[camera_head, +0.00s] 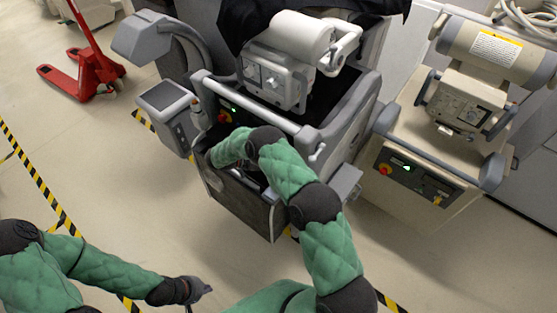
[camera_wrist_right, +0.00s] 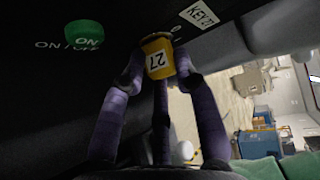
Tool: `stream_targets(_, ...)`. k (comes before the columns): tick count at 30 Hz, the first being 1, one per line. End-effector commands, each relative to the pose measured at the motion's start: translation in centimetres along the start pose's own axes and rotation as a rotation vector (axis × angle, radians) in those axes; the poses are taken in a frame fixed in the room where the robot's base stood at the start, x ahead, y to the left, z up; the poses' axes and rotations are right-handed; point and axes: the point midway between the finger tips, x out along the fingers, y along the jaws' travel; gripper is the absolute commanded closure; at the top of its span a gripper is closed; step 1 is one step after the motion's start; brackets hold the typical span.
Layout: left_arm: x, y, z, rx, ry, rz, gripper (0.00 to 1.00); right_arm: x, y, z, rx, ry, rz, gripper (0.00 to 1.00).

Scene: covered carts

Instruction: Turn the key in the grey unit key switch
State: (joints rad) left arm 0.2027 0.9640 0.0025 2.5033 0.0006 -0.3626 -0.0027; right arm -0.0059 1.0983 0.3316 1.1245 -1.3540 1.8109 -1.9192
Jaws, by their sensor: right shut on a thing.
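The grey unit (camera_head: 340,118) stands in the middle of the head view, with my right arm reaching to its front. In the right wrist view my right gripper (camera_wrist_right: 158,72) is shut on a yellow key head (camera_wrist_right: 157,56) marked 27. The key is at a dark panel next to a label reading KEY27 (camera_wrist_right: 200,14). The key's shaft and the switch slot cannot be made out. A green ON/OFF button (camera_wrist_right: 84,35) is on the same panel, to the left. My left gripper (camera_head: 200,291) is low in the head view, away from the unit; its opening is unclear.
A beige unit (camera_head: 418,180) with its own control panel stands close on the right. A small screen (camera_head: 163,97) is at the grey unit's left. A red pallet jack (camera_head: 90,70) is at the back left. Floor at the left is free, crossed by striped tape (camera_head: 40,188).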

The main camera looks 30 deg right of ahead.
Motion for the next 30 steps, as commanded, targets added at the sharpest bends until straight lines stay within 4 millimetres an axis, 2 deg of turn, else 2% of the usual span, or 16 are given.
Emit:
stream_targets(7,0.1,0.0,0.0,0.0,0.0,0.0,1.0,0.2,0.3,-0.3,-0.013,0.005,-0.004,1.0)
stream_targets(18,2.3,-0.8,-0.1,0.0,0.0,0.0,1.0,0.3,0.7,-0.2,-0.153,0.026,-0.132,1.0)
stream_targets(27,2.3,-0.8,-0.1,0.0,0.0,0.0,1.0,0.2,0.5,-0.2,-0.174,0.03,-0.15,1.0)
stream_targets(28,2.3,-0.8,-0.1,0.0,0.0,0.0,1.0,0.2,0.5,-0.2,-0.174,0.03,-0.15,0.67)
stream_targets(30,2.3,-0.8,-0.1,0.0,0.0,0.0,1.0,0.2,0.5,-0.2,-0.174,0.03,-0.15,0.47)
